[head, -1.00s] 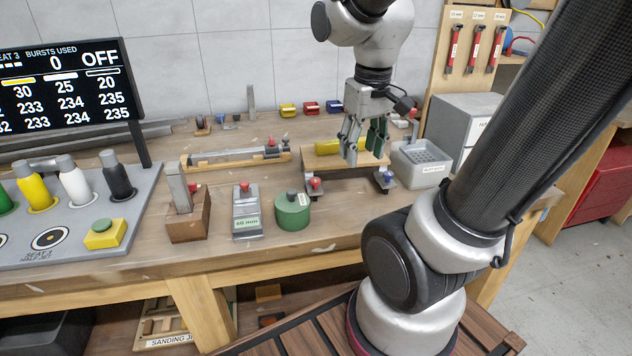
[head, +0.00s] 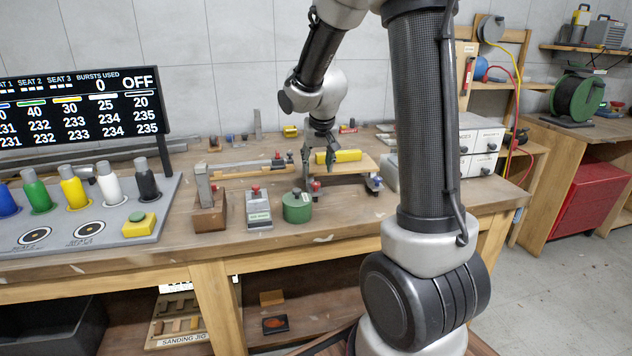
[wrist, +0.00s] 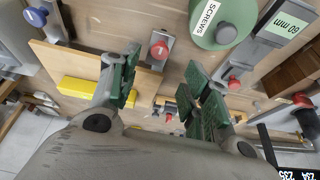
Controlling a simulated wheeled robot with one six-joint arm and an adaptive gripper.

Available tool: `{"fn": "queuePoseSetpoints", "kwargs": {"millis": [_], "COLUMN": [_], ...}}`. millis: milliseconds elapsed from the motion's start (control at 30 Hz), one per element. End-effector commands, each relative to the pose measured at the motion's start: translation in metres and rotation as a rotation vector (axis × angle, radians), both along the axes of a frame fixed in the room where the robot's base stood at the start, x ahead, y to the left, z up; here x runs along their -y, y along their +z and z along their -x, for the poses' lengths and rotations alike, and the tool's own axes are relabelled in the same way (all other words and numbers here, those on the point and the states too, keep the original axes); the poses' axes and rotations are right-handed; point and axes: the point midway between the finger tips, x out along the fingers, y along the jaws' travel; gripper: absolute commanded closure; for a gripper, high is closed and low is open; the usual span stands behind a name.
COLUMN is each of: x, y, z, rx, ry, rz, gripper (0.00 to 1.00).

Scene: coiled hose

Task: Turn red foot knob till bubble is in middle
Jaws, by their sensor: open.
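A wooden board (head: 362,166) stands raised on feet at the back of the bench, with a yellow block-shaped level (head: 347,156) on it. Its red foot knob (head: 316,186) is at the front left corner; in the wrist view the red knob (wrist: 160,50) sits on a grey plate by the board edge. A blue foot knob (head: 376,181) is at the right, also in the wrist view (wrist: 36,16). My gripper (head: 318,158) is open and points down above the red knob. In the wrist view the knob appears between the green-padded fingertips (wrist: 163,60), apart from both. The bubble cannot be made out.
A green round screws tin (head: 297,207) and a grey 60 mm block (head: 259,208) stand close left of the red knob. A wooden block with a metal upright (head: 208,214) is further left. Small drawers (head: 480,150) stand at the right.

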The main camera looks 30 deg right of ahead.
Motion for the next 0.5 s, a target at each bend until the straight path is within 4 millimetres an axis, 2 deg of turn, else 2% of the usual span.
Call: {"fn": "queuePoseSetpoints", "kwargs": {"millis": [300,500], "x": [0.006,0.009], "y": [-0.048,-0.066], "z": [-0.016,-0.024], "rx": [-0.008,-0.005], "ry": [-0.001,-0.002], "rz": [-0.002,-0.002], "gripper": [0.53,0.53]}}
